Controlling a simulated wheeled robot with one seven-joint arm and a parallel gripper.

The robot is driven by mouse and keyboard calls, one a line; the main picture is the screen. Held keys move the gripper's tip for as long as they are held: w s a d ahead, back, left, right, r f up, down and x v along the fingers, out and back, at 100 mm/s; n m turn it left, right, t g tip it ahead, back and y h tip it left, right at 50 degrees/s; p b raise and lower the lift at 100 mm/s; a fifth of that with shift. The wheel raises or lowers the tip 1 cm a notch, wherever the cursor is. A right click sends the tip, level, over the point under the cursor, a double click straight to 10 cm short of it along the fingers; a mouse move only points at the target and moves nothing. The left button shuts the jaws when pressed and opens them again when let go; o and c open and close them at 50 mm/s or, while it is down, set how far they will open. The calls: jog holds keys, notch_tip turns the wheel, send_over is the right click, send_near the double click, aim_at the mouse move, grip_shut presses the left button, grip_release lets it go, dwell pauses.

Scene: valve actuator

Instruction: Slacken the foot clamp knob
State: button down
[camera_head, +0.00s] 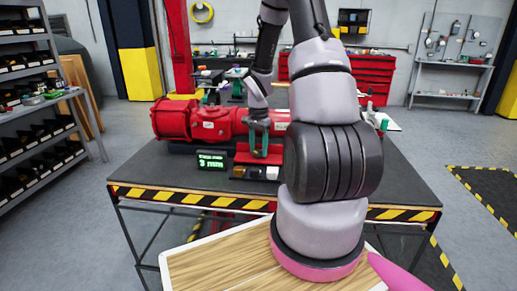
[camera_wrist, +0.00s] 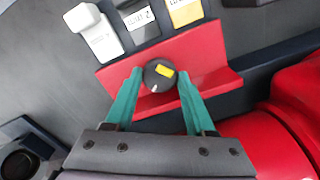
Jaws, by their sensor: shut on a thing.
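In the head view my gripper (camera_head: 260,153) reaches down in front of the red valve actuator (camera_head: 210,122), over the red foot. The knob is hidden there by the fingers.
Labelled blocks (camera_wrist: 140,20) and a white piece (camera_wrist: 95,30) lie beyond the foot plate in the wrist view. The table's right side looks mostly clear.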

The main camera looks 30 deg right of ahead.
aim_at(258, 151)
jog(key=shift+n, duration=0.4)
jog(key=n, duration=0.3)
jog(key=shift+n, duration=0.4)
jog(key=n, duration=0.4)
jog(key=shift+n, duration=0.3)
jog(key=c, duration=0.5)
grip_release()
jog(key=shift+r, duration=0.15)
notch_tip(258, 151, up, 10)
jog(key=shift+r, duration=0.25)
